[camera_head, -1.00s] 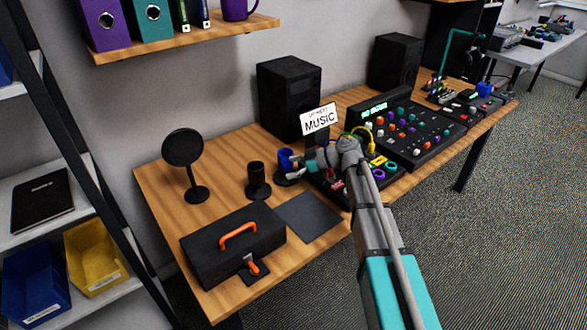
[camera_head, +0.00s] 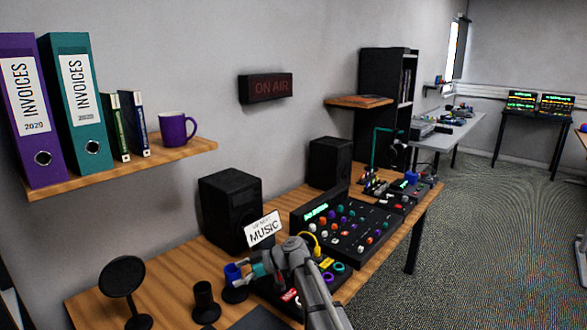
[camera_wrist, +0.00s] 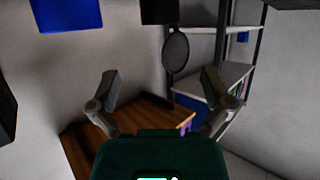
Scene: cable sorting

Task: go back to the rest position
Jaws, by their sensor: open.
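My gripper (camera_head: 254,271) is over the desk, low in front of the white "MUSIC" sign (camera_head: 263,229). In the head view it appears right beside a blue cup (camera_head: 233,271) on a dark stand; I cannot tell whether they touch. In the wrist view the two fingers (camera_wrist: 160,98) are spread wide apart, with nothing held between them. A blue shape (camera_wrist: 66,15) shows at the top left of that view, beyond the fingers.
A wooden desk (camera_head: 95,308) carries a black speaker (camera_head: 228,210), a mixer (camera_head: 335,228), a dark cup holder (camera_head: 205,302) and a round disc on a stand (camera_head: 122,276). A shelf (camera_head: 120,172) with binders and a purple mug (camera_head: 177,129) hangs above.

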